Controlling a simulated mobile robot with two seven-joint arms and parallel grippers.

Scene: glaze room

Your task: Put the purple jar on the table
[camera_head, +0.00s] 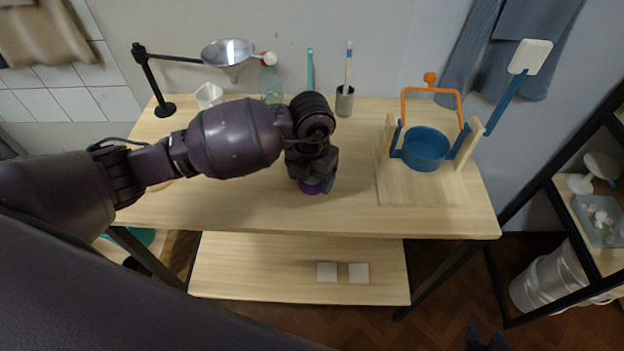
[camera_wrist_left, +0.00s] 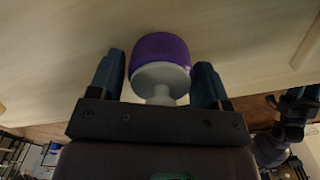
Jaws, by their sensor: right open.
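The purple jar (camera_head: 313,187) is mostly hidden under my left gripper (camera_head: 312,176) in the head view, at the middle of the wooden table (camera_head: 240,210). In the left wrist view the jar (camera_wrist_left: 161,47) has a purple body and a pale grey end with a narrow knob towards my palm. It lies between the two fingers of my left gripper (camera_wrist_left: 158,82). The fingers are close to its sides; I cannot tell whether they press on it. My right gripper (camera_head: 486,341) is open and empty at the bottom edge of the head view, below the table.
A wooden stand with a blue pot (camera_head: 425,149) and orange handle stands on the right of the table. A funnel (camera_head: 228,54) on a black stand, a clear bottle (camera_head: 270,85) and a brush cup (camera_head: 345,101) stand at the back. The table's front middle is clear.

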